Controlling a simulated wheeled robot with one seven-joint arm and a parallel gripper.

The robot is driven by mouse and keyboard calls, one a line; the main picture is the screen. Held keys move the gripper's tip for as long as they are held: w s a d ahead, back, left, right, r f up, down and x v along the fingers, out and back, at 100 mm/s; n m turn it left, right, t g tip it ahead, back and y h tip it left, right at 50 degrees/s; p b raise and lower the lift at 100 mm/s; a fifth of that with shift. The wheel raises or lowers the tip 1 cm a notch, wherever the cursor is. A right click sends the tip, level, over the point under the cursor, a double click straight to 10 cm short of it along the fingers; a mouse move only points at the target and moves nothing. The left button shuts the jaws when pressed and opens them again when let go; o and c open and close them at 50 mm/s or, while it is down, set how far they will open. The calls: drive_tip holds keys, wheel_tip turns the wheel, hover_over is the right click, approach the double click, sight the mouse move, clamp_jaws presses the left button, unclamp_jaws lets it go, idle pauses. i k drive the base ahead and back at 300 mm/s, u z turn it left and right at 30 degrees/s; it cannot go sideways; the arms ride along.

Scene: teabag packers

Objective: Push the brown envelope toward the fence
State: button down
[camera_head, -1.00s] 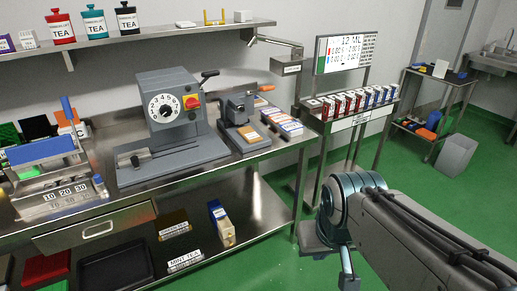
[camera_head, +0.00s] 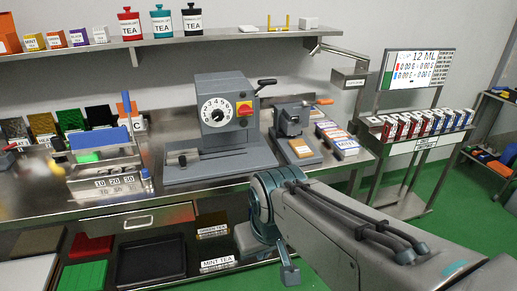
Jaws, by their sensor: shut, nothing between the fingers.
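A small flat brown piece (camera_head: 302,148), which looks like the brown envelope, lies on the front base of the small grey press (camera_head: 290,122) on the steel bench. I cannot make out clearly which edge is the fence. My gripper (camera_head: 290,274) hangs at the end of my arm in front of the bench, low in the view. It is shut and empty, apart from the brown piece and nearer to the camera. My wrist hides part of the bench's front edge.
A grey dial machine (camera_head: 222,125) stands left of the press. A stack of printed packets (camera_head: 338,138) lies right of it. A rack of red and blue boxes (camera_head: 420,125) stands further right. A shelf (camera_head: 190,38) with tea tins runs above.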

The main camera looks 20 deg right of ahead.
sight(299, 145)
drive_tip(key=z, duration=0.05)
drive_tip(key=i, duration=1)
drive_tip(key=z, duration=0.8)
